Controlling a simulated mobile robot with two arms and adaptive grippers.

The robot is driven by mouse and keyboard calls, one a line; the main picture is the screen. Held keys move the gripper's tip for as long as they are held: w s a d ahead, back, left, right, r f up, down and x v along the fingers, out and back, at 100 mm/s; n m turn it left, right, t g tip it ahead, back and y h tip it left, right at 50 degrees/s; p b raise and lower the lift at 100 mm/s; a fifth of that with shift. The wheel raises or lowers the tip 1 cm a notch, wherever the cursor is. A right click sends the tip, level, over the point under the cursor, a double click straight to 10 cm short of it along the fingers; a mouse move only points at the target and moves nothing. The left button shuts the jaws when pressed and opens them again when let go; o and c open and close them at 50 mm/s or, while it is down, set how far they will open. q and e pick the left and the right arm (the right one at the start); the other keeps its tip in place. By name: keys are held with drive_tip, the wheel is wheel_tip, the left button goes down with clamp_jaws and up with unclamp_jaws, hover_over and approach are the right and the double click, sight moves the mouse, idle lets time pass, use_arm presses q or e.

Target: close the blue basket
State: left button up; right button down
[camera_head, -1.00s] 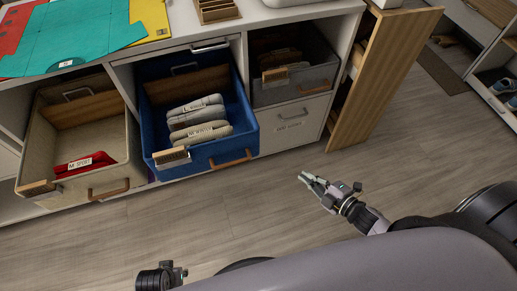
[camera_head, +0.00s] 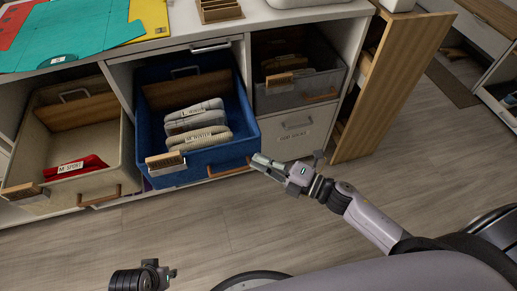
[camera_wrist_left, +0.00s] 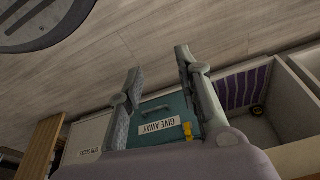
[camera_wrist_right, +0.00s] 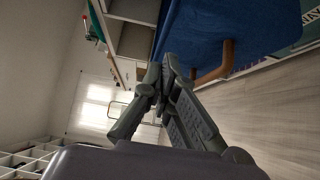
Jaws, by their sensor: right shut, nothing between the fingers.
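The blue basket (camera_head: 180,172) is pulled out of the middle cubby of the shelving, with folded grey and beige cloths inside and a wooden handle on its front. My right gripper (camera_head: 262,164) is shut and empty at the basket's front right corner, by the right end of the handle (camera_head: 230,170). In the right wrist view its fingertips (camera_wrist_right: 170,62) are close to the blue wall and wooden handle (camera_wrist_right: 214,66); I cannot tell if they touch. My left gripper (camera_head: 160,273) is low at the bottom of the head view; its fingers (camera_wrist_left: 158,65) are apart in the left wrist view.
A beige basket (camera_head: 120,150) with red cloth stands pulled out to the left. A grey basket (camera_head: 300,95) sits at the right above a closed drawer (camera_head: 292,138). A wooden pull-out panel (camera_head: 392,85) juts out farther right. The floor in front is clear.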

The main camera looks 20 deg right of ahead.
sight(258, 150)
use_arm(q)
drive_tip(key=shift+w+r, duration=0.15)
drive_tip(key=shift+r, duration=0.7)
use_arm(e)
drive_tip(key=w, duration=0.4)
